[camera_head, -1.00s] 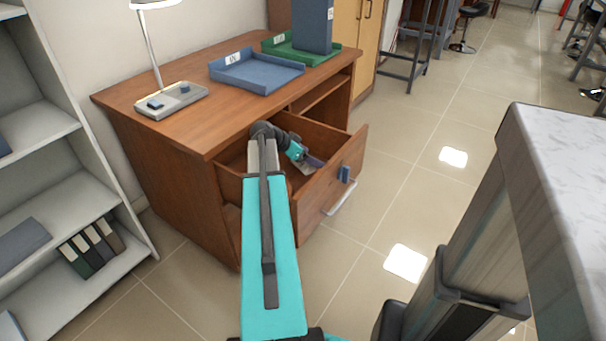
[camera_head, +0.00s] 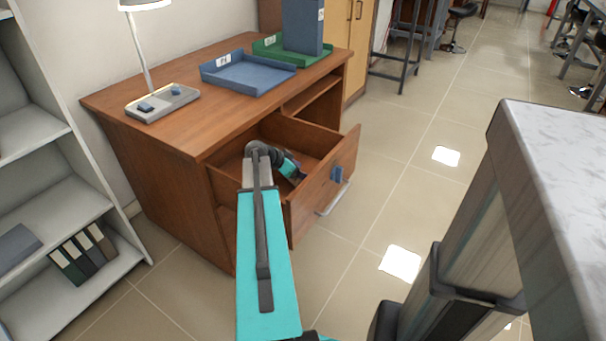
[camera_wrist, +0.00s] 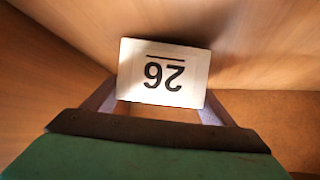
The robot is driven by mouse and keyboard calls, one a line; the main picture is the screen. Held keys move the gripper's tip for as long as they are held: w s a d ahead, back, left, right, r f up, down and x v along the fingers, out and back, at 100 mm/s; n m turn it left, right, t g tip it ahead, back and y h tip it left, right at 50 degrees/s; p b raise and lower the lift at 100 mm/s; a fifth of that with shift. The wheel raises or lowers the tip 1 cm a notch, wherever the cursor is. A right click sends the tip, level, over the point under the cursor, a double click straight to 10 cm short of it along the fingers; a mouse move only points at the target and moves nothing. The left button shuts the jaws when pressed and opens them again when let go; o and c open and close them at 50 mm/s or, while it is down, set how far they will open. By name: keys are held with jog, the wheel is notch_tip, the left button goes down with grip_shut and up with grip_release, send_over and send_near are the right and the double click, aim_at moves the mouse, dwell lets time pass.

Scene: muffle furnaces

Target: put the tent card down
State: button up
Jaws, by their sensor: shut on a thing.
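The tent card (camera_wrist: 163,72) is a white card marked "26" with a line by the number, upside down in the wrist view. My gripper (camera_wrist: 158,105) is shut on it, with one finger at each side of the card. In the head view my gripper (camera_head: 297,177) is inside the open desk drawer (camera_head: 325,188), and the card is hidden there. The drawer's wooden walls surround the card in the wrist view. Whether the card touches the drawer floor cannot be told.
The wooden desk (camera_head: 190,125) carries a lamp (camera_head: 160,100), a blue tray (camera_head: 248,75) and a green tray (camera_head: 270,50) with a tall blue block. A blue piece (camera_head: 337,174) is on the drawer front. A shelf (camera_head: 60,190) with binders stands left. A pale-topped counter (camera_head: 560,160) is right.

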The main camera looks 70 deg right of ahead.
jog(key=shift+f, duration=0.35)
jog(key=shift+f, duration=0.15)
jog(key=o, duration=1.1)
jog(key=shift+r, duration=0.2)
jog(key=shift+p+v, duration=0.3)
jog(key=shift+v, duration=3.45)
